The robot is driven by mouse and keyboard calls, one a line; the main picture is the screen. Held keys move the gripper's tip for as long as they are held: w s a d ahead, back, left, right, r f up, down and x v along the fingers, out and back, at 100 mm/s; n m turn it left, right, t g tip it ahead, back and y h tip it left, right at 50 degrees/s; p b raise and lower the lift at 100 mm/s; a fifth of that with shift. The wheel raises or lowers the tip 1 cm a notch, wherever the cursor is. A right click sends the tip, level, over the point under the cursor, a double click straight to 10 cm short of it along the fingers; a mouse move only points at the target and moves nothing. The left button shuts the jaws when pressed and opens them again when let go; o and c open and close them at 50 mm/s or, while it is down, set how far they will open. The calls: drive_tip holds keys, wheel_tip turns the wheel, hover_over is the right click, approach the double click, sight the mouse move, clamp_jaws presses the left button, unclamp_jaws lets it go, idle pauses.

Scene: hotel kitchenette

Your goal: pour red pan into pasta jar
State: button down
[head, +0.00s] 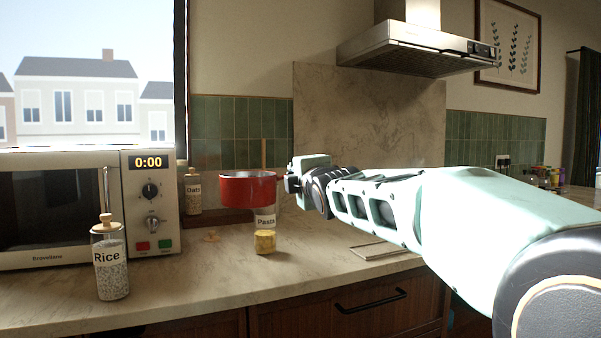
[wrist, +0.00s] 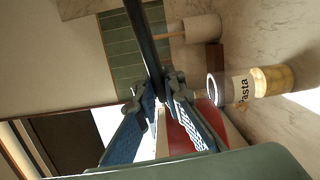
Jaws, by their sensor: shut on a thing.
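The red pan (head: 248,188) is held up off the counter, looking about level in the head view; its contents cannot be seen. My gripper (head: 289,183) is at the pan's right side, shut on its handle. In the wrist view the fingers (wrist: 158,92) close around a dark bar, with part of the red pan (wrist: 181,132) beyond them. The pasta jar (head: 265,241) stands upright on the counter, yellow pasta in its lower part. The pan hides the jar's top in the head view. The wrist view shows the jar (wrist: 262,83) with its round mouth beside the pan.
A rice jar (head: 111,265) stands at the front left, before a microwave (head: 60,205). An oats jar (head: 193,194) stands behind, near the window. A thin metal frame (head: 381,250) lies on the counter at right. A range hood (head: 415,50) hangs above.

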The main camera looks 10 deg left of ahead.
drive_tip(key=shift+w+a+r, duration=0.15)
drive_tip(key=shift+w+r, duration=0.15)
drive_tip(key=shift+w, duration=0.05)
